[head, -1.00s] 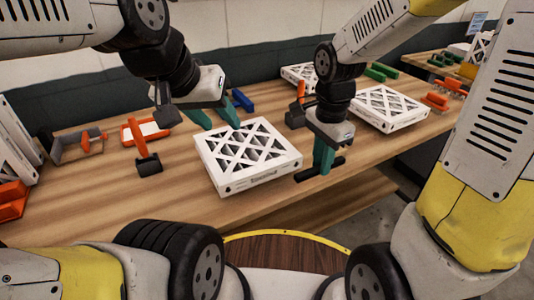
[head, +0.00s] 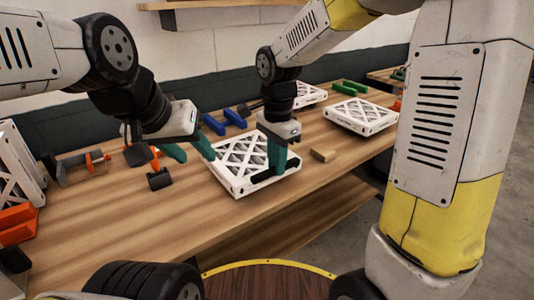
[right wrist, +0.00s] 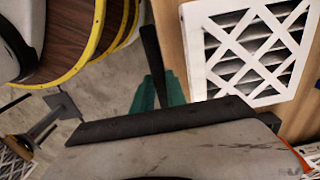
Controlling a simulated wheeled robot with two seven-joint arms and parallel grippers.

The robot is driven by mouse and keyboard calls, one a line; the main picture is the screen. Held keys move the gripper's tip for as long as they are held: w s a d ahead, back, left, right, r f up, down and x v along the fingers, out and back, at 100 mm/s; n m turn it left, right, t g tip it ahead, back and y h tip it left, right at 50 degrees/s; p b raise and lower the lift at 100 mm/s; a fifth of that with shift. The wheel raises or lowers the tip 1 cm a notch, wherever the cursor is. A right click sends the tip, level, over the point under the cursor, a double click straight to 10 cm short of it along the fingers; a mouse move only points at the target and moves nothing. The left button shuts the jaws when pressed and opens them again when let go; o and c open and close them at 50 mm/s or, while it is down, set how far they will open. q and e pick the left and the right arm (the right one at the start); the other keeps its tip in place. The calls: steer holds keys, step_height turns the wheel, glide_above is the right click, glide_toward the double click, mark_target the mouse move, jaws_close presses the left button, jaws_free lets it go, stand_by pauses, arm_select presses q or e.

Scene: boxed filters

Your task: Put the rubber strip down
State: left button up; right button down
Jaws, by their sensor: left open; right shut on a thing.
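The rubber strip (head: 262,178) is a dark bar held crosswise in my right gripper (head: 277,168). In the head view it overlaps the right front part of the white boxed filter (head: 240,184). I cannot tell whether it touches the frame. In the right wrist view the strip (right wrist: 152,55) runs between the teal fingers (right wrist: 160,95), beside the filter (right wrist: 192,60). My right gripper is shut on it, with the fingers hiding its middle. My left gripper (head: 196,157) is open and empty at the filter's left back edge.
A second white filter (head: 362,118) stands farther right, with a small wooden block (head: 323,155) between. Blue (head: 214,124) and green (head: 349,88) parts lie behind. An orange bin (head: 16,222) and clamp-like tools (head: 82,168) are at the left. The wooden table's (head: 150,225) front is clear.

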steer(key=w, duration=0.2)
steer(key=w+a, duration=0.1)
steer(key=w, duration=0.2)
steer(key=w+a, duration=0.1)
steer(key=w, duration=0.1)
steer(key=shift+w+a+f, duration=0.1)
steer(key=shift+w+f, duration=0.1)
steer(key=shift+f, duration=1.9)
steer(key=shift+f, duration=0.15)
steer(key=c, duration=1.3)
jaws_free()
steer(key=shift+c, duration=0.2)
